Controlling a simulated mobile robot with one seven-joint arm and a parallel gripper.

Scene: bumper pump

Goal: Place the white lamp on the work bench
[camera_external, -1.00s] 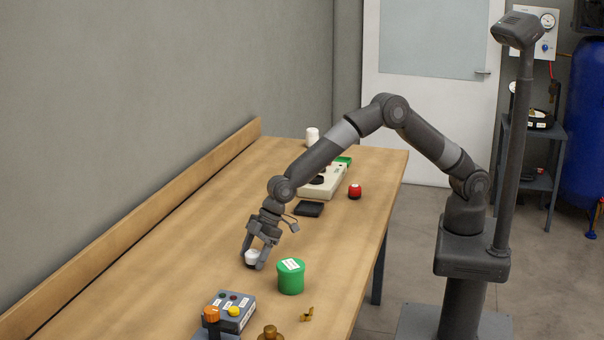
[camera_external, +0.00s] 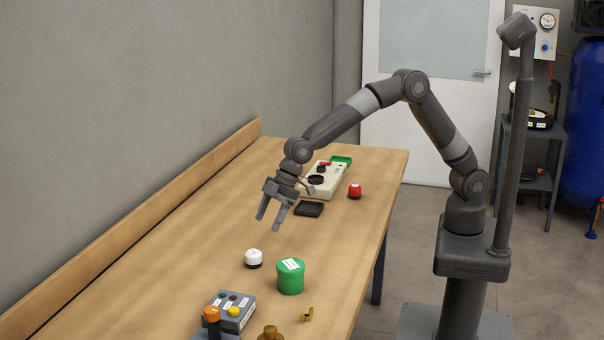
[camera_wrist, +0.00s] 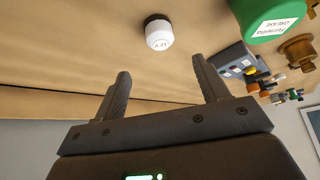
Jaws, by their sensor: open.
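The white lamp (camera_external: 253,257) has a white cap on a dark base and stands upright on the wooden work bench (camera_external: 180,245), just left of a green canister. In the wrist view the lamp (camera_wrist: 159,36) shows a small printed label and stands clear of my fingers. My gripper (camera_external: 269,221) is open and empty, in the air above the bench, and behind the lamp in the external view. Its two fingers (camera_wrist: 163,85) are spread wide in the wrist view, with nothing between them.
The green canister (camera_external: 291,277) stands close to the lamp. A grey button box (camera_external: 229,312) and brass fittings (camera_external: 270,333) are at the near end. A black tray (camera_external: 309,209), red lamp (camera_external: 355,191) and beige panel (camera_external: 325,180) stand farther back. The bench's left side is clear.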

